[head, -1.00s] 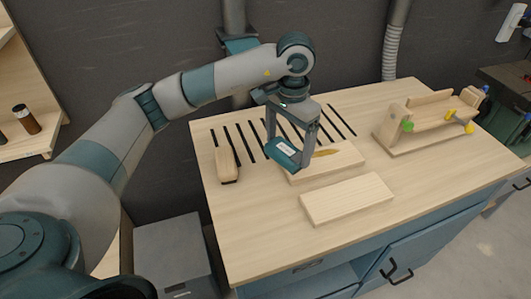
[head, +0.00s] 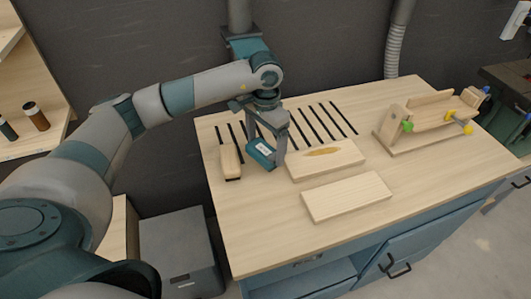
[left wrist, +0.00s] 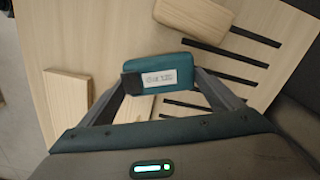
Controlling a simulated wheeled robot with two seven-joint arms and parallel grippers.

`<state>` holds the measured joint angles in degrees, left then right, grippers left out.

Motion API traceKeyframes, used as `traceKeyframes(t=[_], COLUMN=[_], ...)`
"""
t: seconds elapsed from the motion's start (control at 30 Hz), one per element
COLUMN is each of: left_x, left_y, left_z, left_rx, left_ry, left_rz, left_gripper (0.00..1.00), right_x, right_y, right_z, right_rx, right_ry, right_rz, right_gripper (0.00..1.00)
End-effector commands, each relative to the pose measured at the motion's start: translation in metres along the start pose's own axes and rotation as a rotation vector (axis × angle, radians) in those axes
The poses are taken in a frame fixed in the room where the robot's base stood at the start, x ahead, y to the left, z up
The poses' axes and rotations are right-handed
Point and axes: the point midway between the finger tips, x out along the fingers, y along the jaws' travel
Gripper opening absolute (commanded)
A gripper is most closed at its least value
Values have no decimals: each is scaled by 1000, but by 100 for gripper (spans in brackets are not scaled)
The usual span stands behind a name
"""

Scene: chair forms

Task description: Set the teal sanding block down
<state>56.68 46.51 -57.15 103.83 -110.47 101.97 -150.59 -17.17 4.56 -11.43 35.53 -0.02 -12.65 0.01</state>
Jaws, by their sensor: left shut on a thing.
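The teal sanding block (head: 262,152) has a white label and is held between the fingers of my left gripper (head: 266,150). In the left wrist view the block (left wrist: 150,70) sits between the two fingertips of the gripper (left wrist: 160,84). In the head view it appears over the slotted bench top (head: 250,235), between a wooden brush-like block and a pale board. I cannot tell whether its underside touches the bench. My right gripper is not in view.
The wooden brush-like block (head: 230,161) is close on the left. A board with a yellowish patch (head: 326,158) is close on the right, with a plain board (head: 346,196) in front. A wooden jig (head: 424,124) stands at the right. The front left bench top is clear.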

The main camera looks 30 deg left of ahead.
Motion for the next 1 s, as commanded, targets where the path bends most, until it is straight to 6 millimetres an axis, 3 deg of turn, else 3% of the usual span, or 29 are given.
traceKeyframes(t=[0.33, 0.83, 0.87, 0.9, 1.0], left_x=[34, 41, 40, 40, 40], left_y=[0, 0, 0, 0, 0], left_z=[1, 0, 0, 0, 0], left_rx=[-1, 0, 0, 0, 0], left_ry=[-3, 0, 0, 0, -1], left_rz=[0, -1, 0, 0, 0], left_gripper=[65, 65, 91, 100, 100], right_x=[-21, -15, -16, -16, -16], right_y=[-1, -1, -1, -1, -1], right_z=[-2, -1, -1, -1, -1], right_rx=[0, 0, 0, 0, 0], right_ry=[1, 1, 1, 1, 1], right_rz=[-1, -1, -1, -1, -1], right_gripper=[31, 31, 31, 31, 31])
